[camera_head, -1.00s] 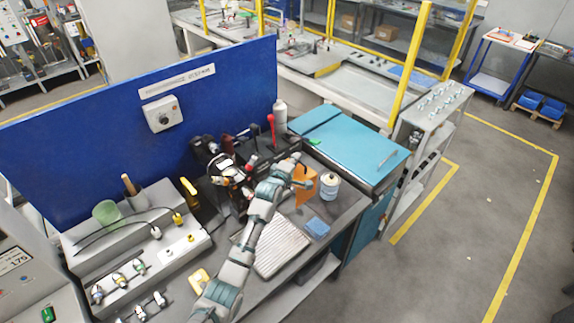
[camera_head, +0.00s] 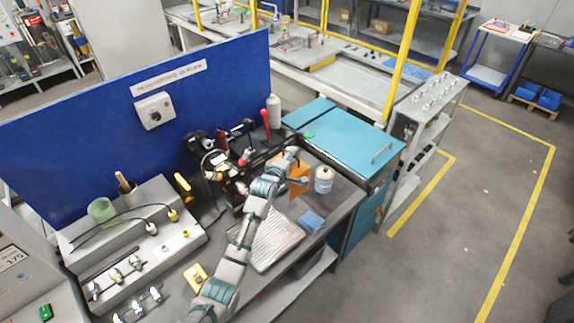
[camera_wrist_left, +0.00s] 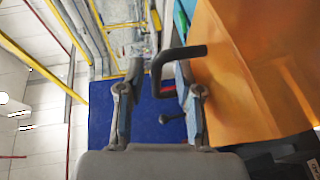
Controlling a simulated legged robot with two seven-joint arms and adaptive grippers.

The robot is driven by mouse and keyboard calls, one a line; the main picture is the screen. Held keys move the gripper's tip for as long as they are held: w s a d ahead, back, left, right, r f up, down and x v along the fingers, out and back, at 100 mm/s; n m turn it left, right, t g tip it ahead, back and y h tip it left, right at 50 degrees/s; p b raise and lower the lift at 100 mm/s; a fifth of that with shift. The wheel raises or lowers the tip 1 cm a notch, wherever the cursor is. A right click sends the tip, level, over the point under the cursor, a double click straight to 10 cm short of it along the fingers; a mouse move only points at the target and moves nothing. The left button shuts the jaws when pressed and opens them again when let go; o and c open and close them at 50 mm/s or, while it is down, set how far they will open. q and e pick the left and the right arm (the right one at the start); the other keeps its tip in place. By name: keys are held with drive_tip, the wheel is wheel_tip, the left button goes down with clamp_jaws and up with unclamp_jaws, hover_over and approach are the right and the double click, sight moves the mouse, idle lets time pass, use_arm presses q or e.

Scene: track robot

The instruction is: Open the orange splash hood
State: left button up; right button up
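The orange splash hood (camera_head: 294,188) stands on the workbench beside the machine, partly hidden by my arm. In the left wrist view its orange face (camera_wrist_left: 265,65) fills the right side, close to my fingers. My left gripper (camera_head: 291,154) is at the hood's upper edge in the head view, small and partly hidden. In the wrist view the left gripper (camera_wrist_left: 162,78) has its two fingers apart. A black bent handle (camera_wrist_left: 182,54) shows between and beyond the fingertips; I cannot tell whether it touches them. My right gripper is not in view.
A ribbed metal plate (camera_head: 275,240) lies in front. A blue panel (camera_head: 90,130) stands behind the bench, with a teal cabinet (camera_head: 345,138) at its right.

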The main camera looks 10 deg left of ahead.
use_arm(q)
drive_tip(key=v, duration=1.1)
drive_tip(key=shift+d+f, duration=0.2)
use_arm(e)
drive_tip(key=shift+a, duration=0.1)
use_arm(q)
drive_tip(key=shift+a, duration=0.35)
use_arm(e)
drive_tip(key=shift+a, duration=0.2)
